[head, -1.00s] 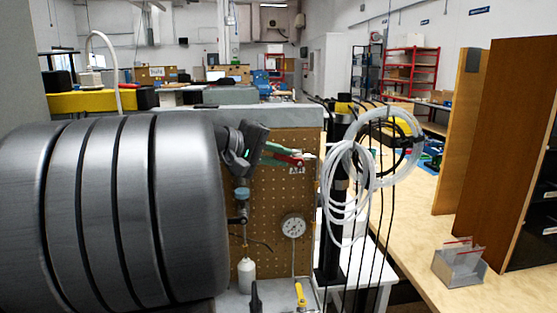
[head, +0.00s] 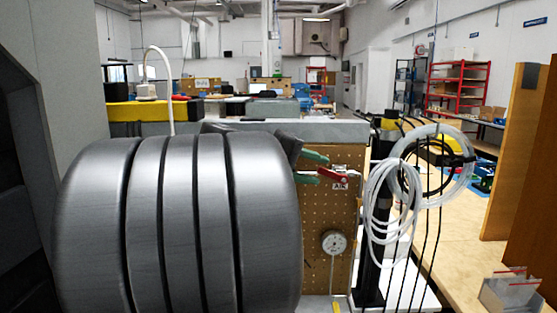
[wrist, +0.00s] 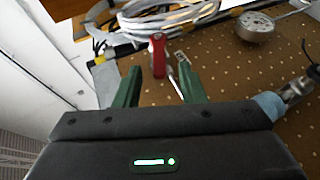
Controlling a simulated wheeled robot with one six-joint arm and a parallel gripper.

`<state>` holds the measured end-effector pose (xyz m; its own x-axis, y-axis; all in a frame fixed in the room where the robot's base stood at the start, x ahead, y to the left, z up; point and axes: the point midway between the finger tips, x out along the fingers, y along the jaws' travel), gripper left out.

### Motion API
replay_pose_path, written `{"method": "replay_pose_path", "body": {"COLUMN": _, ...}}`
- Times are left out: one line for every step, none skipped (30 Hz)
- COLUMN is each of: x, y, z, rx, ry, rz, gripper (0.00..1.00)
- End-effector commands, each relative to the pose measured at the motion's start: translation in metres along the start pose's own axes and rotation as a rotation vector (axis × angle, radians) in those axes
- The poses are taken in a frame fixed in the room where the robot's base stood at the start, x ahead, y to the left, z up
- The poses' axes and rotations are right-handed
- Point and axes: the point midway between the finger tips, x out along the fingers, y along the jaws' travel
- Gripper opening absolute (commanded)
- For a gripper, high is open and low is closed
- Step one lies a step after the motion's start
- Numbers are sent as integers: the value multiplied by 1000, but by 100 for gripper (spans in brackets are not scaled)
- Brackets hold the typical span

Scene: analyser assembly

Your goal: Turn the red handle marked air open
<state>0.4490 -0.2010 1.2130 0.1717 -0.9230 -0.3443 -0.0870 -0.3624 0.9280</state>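The red handle (head: 332,174), with a white AIR label (head: 340,187) below it, is on the brown pegboard panel in the head view. In the wrist view the red handle (wrist: 158,56) points toward me, between and just past the fingertips. My gripper (wrist: 157,66) is open, its two green fingers apart with a gap around the handle's near end. I see no clear contact. In the head view my gripper (head: 322,168) is beside the handle, with one finger above and one below. My arm hides the left part of the panel.
A round gauge (head: 334,243) is low on the pegboard (head: 349,212). White coiled tubing (head: 392,203) and black cables hang right of the panel. In the wrist view a grey-blue fitting (wrist: 272,104) is close to the gripper's right side. A wooden bench stands at right.

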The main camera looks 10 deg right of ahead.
Motion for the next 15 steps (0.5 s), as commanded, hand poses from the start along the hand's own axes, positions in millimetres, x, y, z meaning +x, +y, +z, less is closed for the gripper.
{"method": "replay_pose_path", "body": {"x": -10, "y": 0, "z": -1, "rx": -1, "ry": 5, "rz": 0, "gripper": 36}}
{"method": "replay_pose_path", "body": {"x": -15, "y": 0, "z": -2, "rx": -1, "ry": 6, "rz": 0, "gripper": 36}}
{"method": "replay_pose_path", "body": {"x": -23, "y": 0, "z": -1, "rx": -1, "ry": 6, "rz": 0, "gripper": 36}}
{"method": "replay_pose_path", "body": {"x": -28, "y": 0, "z": -1, "rx": -1, "ry": 6, "rz": 0, "gripper": 36}}
{"method": "replay_pose_path", "body": {"x": -34, "y": 0, "z": -1, "rx": -1, "ry": 5, "rz": 0, "gripper": 36}}
{"method": "replay_pose_path", "body": {"x": -40, "y": 0, "z": -1, "rx": -1, "ry": 5, "rz": 0, "gripper": 36}}
{"method": "replay_pose_path", "body": {"x": -46, "y": 0, "z": -2, "rx": -1, "ry": 6, "rz": 0, "gripper": 36}}
{"method": "replay_pose_path", "body": {"x": -51, "y": 0, "z": -1, "rx": 0, "ry": 5, "rz": 0, "gripper": 36}}
{"method": "replay_pose_path", "body": {"x": -58, "y": 0, "z": -1, "rx": -1, "ry": 6, "rz": -1, "gripper": 36}}
{"method": "replay_pose_path", "body": {"x": -63, "y": 0, "z": -1, "rx": -1, "ry": 5, "rz": -1, "gripper": 36}}
{"method": "replay_pose_path", "body": {"x": -68, "y": 0, "z": -1, "rx": -1, "ry": 5, "rz": -1, "gripper": 36}}
{"method": "replay_pose_path", "body": {"x": -74, "y": 0, "z": -1, "rx": -1, "ry": 4, "rz": -1, "gripper": 36}}
{"method": "replay_pose_path", "body": {"x": -79, "y": 0, "z": -1, "rx": -1, "ry": 5, "rz": -1, "gripper": 36}}
{"method": "replay_pose_path", "body": {"x": -83, "y": 0, "z": -1, "rx": -1, "ry": 4, "rz": -1, "gripper": 36}}
{"method": "replay_pose_path", "body": {"x": -89, "y": 0, "z": -1, "rx": -1, "ry": 4, "rz": -1, "gripper": 36}}
